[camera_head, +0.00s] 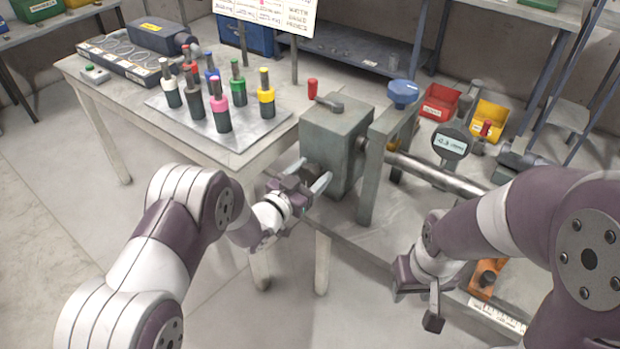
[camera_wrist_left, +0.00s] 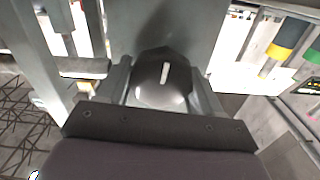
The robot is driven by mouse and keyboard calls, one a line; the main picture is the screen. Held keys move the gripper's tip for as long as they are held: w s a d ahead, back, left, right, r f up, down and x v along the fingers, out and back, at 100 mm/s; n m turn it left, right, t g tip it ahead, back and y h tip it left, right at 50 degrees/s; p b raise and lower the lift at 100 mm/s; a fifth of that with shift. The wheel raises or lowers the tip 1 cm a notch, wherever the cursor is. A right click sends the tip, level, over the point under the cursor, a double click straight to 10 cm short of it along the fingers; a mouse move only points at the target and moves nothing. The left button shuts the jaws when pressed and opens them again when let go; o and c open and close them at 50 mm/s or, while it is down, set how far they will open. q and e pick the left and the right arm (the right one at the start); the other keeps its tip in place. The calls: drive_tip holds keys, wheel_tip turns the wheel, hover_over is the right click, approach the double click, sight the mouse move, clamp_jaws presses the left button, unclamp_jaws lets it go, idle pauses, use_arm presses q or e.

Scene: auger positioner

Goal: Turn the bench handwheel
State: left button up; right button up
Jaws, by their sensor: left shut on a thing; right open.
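A grey-green gearbox block (camera_head: 335,150) stands on the bench, with a red-handled crank (camera_head: 313,90) on its top. My left gripper (camera_head: 309,176) is at the block's near face, low down. In the left wrist view its fingers are shut on a dark rounded knob (camera_wrist_left: 162,78) with a white mark, which I take for the handwheel. In the head view this knob is mostly hidden by the gripper. A round gauge (camera_head: 450,143) beside the steel shaft reads about -0.3. My right gripper (camera_head: 418,297) is open and empty, lower right, apart from the block.
Several coloured bottles stand on a tray (camera_head: 258,132) at left. Red (camera_head: 440,101) and yellow (camera_head: 489,121) bins sit behind. Open floor lies in front.

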use_arm(q)
drive_tip(key=m+b, duration=0.2)
drive_tip(key=m, duration=0.2)
drive_tip(key=shift+d+m, duration=0.1)
drive_tip(key=shift+m, duration=0.2)
drive_tip(key=shift+b, duration=0.35)
drive_tip(key=o, duration=1)
drive_tip(key=v, duration=1.2)
drive_tip(key=shift+s+a+p, duration=0.2)
drive_tip(key=shift+s+p, duration=0.15)
drive_tip(key=shift+p, duration=0.05)
